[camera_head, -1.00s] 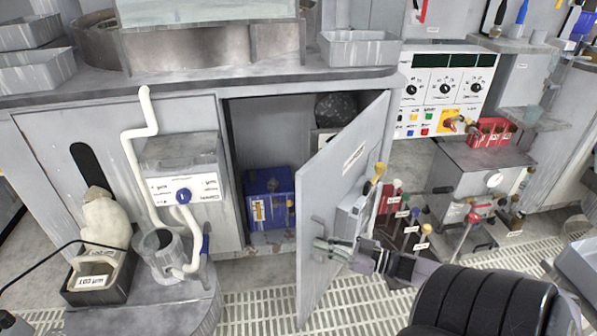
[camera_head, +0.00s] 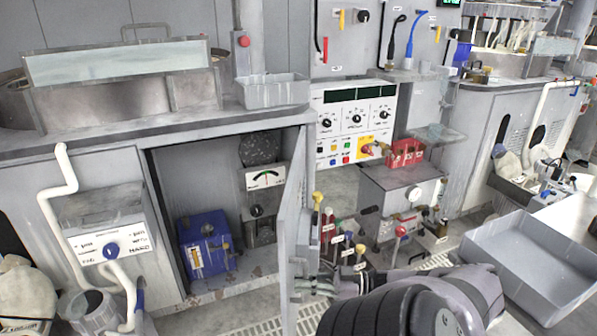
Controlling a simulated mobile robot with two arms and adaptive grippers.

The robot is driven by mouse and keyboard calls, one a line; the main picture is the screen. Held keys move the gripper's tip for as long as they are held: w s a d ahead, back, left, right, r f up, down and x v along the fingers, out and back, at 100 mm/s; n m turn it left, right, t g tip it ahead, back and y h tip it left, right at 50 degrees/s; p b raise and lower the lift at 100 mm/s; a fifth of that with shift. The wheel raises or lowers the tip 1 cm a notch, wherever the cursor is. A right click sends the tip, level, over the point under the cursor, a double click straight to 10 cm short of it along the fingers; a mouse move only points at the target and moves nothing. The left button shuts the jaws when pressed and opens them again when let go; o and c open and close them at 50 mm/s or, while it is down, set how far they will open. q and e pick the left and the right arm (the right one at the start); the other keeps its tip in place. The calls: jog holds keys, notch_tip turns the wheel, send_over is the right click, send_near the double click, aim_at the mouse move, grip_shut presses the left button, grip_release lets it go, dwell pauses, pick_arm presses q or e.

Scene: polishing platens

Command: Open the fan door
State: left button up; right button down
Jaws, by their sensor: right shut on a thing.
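The fan door (camera_head: 290,225) is a grey hinged panel, swung wide out from the cabinet and seen nearly edge-on. Its hinge side is at the right of the cabinet opening. My right gripper (camera_head: 308,286) is at the lower front edge of the door, shut on what looks like its handle; the exact contact is small and partly hidden by the arm. Inside the open cabinet are a blue box (camera_head: 207,243) and a grey unit with a dial gauge (camera_head: 264,180). My left gripper is not in view.
A white control panel (camera_head: 355,122) stands right of the door, above a grey box with a gauge (camera_head: 403,195). Several coloured-knob levers (camera_head: 340,248) stand close behind the door. A grey tray (camera_head: 530,262) is at the right. A white pipe (camera_head: 62,190) is at the left.

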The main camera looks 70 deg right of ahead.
aim_at(289, 254)
jog(key=c, duration=1.6)
grip_release()
jog(key=shift+r, duration=0.1)
notch_tip(289, 254, up, 10)
jog(key=shift+f, duration=0.1)
jog(key=shift+c, duration=0.2)
